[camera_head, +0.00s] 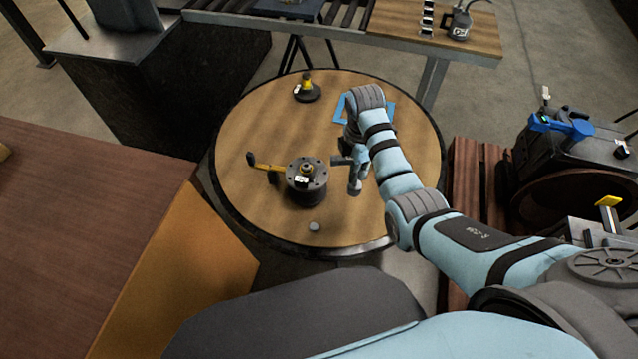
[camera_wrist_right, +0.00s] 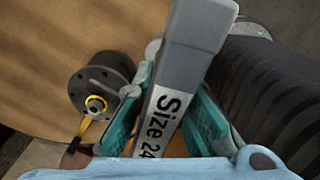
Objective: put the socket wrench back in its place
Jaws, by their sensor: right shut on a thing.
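The socket wrench, a grey tool with a white "Size 24" label, shows large in the right wrist view (camera_wrist_right: 190,50). My right gripper (camera_wrist_right: 165,112) is shut on it, with a teal finger pad on each side. In the head view my right gripper (camera_head: 354,180) is over the right part of the round wooden table (camera_head: 260,120), just right of a dark flanged cylinder (camera_head: 306,190). The wrench is mostly hidden there by my arm. A blue square outline (camera_head: 390,110) on the table is partly covered by my wrist. My left gripper is not in view.
A yellow-handled tool (camera_head: 266,167) touches or lies beside the flanged cylinder. A dark cone-shaped part with a yellow top (camera_head: 306,90) stands at the back of the table. A small grey cylinder (camera_head: 314,227) is near the front edge. The table's left back area is clear.

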